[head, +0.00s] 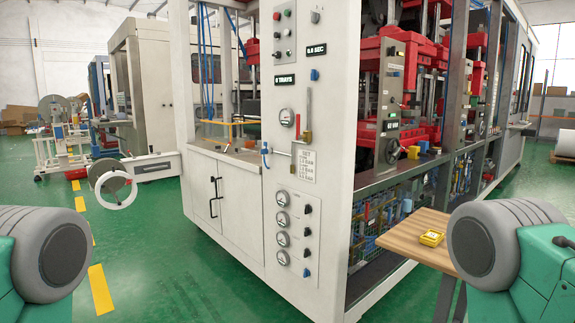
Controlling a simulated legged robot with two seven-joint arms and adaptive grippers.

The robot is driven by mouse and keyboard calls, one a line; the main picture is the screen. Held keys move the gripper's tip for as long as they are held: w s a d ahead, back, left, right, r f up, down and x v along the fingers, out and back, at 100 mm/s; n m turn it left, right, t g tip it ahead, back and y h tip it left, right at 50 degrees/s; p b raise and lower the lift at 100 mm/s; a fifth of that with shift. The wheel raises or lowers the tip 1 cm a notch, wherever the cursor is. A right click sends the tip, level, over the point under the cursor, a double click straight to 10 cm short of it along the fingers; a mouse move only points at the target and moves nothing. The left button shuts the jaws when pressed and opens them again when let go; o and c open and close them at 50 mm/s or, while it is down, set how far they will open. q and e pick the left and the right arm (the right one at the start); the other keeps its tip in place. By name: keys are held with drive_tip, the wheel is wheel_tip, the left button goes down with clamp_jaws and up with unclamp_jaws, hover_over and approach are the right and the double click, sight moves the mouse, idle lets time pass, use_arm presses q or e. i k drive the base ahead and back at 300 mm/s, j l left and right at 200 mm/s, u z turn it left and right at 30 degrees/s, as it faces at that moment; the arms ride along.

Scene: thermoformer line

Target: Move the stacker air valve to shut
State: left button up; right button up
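The white machine (318,60) stands ahead with a control panel on its near corner. Which fitting is the stacker air valve cannot be told, as the small labels are unreadable. A long upright lever (308,105) is beside an upper gauge (286,117). A blue-handled fitting (265,151) is on a pipe lower left of it. Below, gauges (282,198) form a column beside several small handles, the upper ones black (308,208) and the lowest blue (307,271). Parts of my arms show at both lower edges; neither gripper is in view.
A wooden table (405,240) with a yellow item (431,238) stands at the right, near my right arm. The green floor (165,265) before the machine's left side is clear.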

sight(298, 137)
drive_tip(key=i+z, duration=0.1)
drive_tip(key=i, duration=0.6)
drive_tip(key=i+j+z, duration=0.1)
drive_tip(key=i, duration=0.6)
